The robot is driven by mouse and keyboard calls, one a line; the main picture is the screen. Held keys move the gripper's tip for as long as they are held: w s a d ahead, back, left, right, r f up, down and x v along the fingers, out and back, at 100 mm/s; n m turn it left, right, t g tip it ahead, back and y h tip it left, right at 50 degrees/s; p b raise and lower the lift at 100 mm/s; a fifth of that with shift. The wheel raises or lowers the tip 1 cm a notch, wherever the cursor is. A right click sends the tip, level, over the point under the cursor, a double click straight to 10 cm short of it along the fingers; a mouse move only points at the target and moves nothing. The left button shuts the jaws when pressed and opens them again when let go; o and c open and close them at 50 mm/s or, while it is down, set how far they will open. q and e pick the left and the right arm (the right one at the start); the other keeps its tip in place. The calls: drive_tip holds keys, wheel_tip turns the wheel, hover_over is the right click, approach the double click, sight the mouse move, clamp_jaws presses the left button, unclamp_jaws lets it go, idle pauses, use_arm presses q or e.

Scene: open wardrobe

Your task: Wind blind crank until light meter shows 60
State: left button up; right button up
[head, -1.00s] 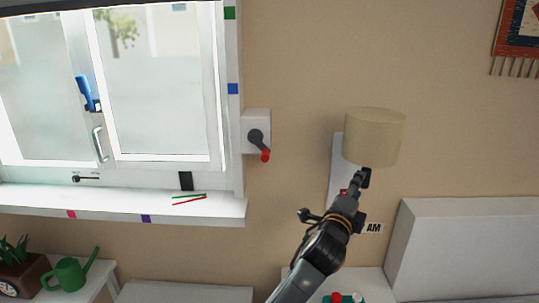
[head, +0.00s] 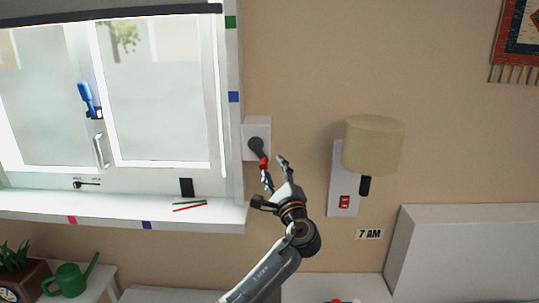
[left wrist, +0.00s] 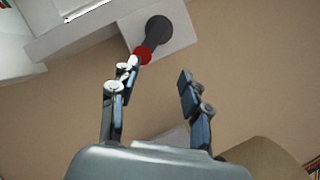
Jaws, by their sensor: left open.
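The blind crank (head: 257,148) is a dark arm with a red knob on a white wall box right of the window, pointing down. It also shows at the top of the left wrist view (left wrist: 158,32). My left gripper (head: 274,168) is open just below and right of the knob. In the left wrist view (left wrist: 160,74) the left finger's tip is close to or touching the red knob; the other finger stands apart to the right. The blind's dark lower edge (head: 120,8) runs along the window top. No light meter can be made out. My right gripper is out of view.
A beige wall lamp (head: 373,145) with a red switch (head: 345,202) is to the right, above a "7 AM" label (head: 370,234). The window sill (head: 110,208) holds red and green sticks. A green watering can (head: 69,279) stands lower left.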

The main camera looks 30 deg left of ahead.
sight(259, 156)
use_arm(q)
drive_tip(key=p+x, duration=0.1)
drive_tip(key=x, duration=0.5)
drive_tip(key=shift+s+r, duration=0.1)
drive_tip(key=shift+d, duration=0.1)
drive_tip(key=shift+c, duration=0.7)
drive_tip(key=c, duration=0.8)
